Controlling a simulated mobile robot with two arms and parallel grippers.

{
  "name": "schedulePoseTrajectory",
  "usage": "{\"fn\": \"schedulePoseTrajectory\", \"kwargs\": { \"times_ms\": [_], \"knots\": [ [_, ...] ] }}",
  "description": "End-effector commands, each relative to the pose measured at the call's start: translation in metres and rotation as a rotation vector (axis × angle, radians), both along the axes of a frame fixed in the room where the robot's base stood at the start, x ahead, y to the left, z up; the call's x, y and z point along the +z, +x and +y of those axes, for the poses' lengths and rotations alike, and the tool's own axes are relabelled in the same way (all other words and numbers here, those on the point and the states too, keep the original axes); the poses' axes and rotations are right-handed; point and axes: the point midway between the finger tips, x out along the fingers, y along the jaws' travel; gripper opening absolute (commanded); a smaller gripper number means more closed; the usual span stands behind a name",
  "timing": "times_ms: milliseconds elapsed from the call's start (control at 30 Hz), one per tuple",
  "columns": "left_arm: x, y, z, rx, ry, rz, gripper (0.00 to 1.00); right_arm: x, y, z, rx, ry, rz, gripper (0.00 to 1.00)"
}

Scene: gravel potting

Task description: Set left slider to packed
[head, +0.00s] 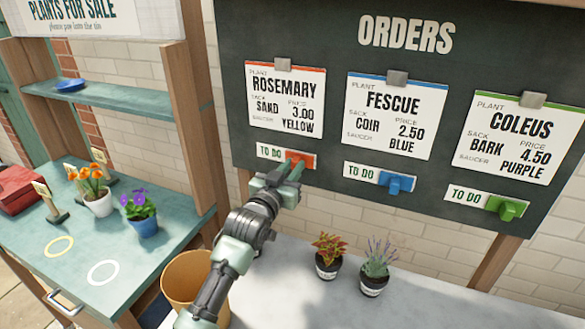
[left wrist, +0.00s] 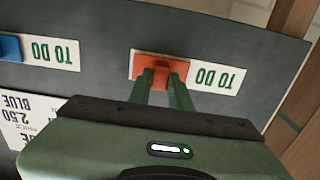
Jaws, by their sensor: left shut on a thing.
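The left slider is an orange block (head: 301,158) under the Rosemary card (head: 285,98) on the dark orders board (head: 330,50). It sits at the right end of its white label strip (head: 270,152), which reads TO DO. My left gripper (head: 285,174) is shut on the orange slider; its two green fingers clasp the knob. In the left wrist view the orange slider (left wrist: 154,68) shows upside down between the fingertips, beside the words TO DO. My right gripper is not in view.
A blue slider (head: 397,185) and a green slider (head: 507,208) sit to the right, both beside TO DO. Below are two potted plants (head: 327,256) on the pale bench and a tan pot (head: 186,278). A teal stall with flowers (head: 97,203) stands left.

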Motion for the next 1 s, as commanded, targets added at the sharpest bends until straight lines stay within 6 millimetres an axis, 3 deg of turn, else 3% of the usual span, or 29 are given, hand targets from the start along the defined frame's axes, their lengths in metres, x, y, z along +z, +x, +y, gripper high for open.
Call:
{"fn": "schedulePoseTrajectory", "kwargs": {
  "times_ms": [1000],
  "knots": [
    [-0.0019, 0.0021, 0.0052, 0.001, 0.004, 0.002, 0.0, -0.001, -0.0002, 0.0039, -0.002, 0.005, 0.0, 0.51]
  ]
}}
